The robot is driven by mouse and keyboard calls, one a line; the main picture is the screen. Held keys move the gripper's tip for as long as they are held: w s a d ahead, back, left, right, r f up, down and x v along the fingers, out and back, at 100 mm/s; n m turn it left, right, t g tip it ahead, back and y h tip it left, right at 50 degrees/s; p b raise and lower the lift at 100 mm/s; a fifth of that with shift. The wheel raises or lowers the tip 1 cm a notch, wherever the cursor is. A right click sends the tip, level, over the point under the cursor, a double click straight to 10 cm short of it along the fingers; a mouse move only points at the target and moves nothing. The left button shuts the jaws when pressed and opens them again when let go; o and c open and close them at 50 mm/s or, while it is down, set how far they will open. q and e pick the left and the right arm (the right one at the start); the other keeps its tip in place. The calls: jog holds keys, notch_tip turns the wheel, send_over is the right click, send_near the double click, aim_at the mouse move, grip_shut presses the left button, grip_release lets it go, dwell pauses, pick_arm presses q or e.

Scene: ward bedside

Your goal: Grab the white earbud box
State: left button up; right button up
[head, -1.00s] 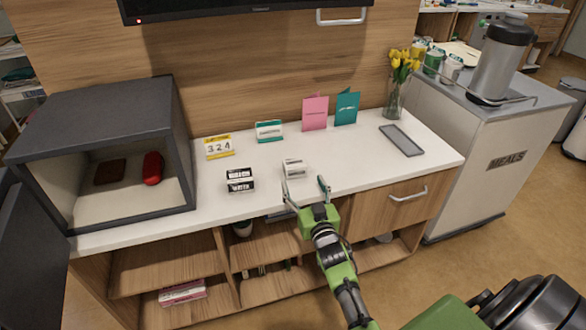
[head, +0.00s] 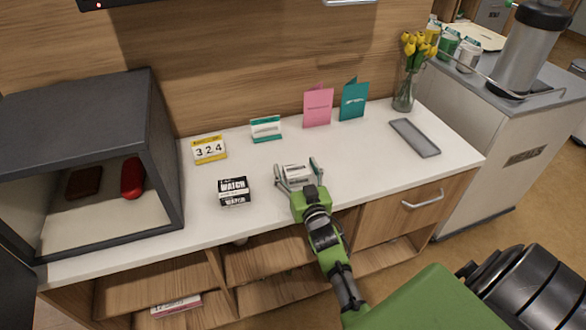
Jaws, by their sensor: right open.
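The white earbud box (head: 297,172) lies on the white counter in the head view, right of the black-and-white watch box (head: 234,191). My right gripper (head: 298,172) reaches over the counter from the front. It is open, with one finger on the left side of the white box and the other on its right side. The gripper's body hides the near part of the box. I cannot tell whether the fingers touch it. My left gripper is not in view.
The white counter (head: 365,181) also bears a number sign (head: 209,149), a teal-and-white box (head: 266,128), a pink card (head: 318,107), a teal card (head: 354,99), a grey tray (head: 415,138) and tulips in a vase (head: 405,92). An open grey cabinet (head: 160,150) stands at left.

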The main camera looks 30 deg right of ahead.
jog(key=shift+s+a+r, duration=0.25)
jog(key=shift+s+r, duration=0.15)
jog(key=shift+s, duration=0.1)
jog(key=shift+c, duration=1.2)
jog(key=shift+s+r, duration=0.1)
jog(key=c, duration=0.7)
jog(key=shift+f, duration=0.25)
jog(key=shift+c, duration=1.4)
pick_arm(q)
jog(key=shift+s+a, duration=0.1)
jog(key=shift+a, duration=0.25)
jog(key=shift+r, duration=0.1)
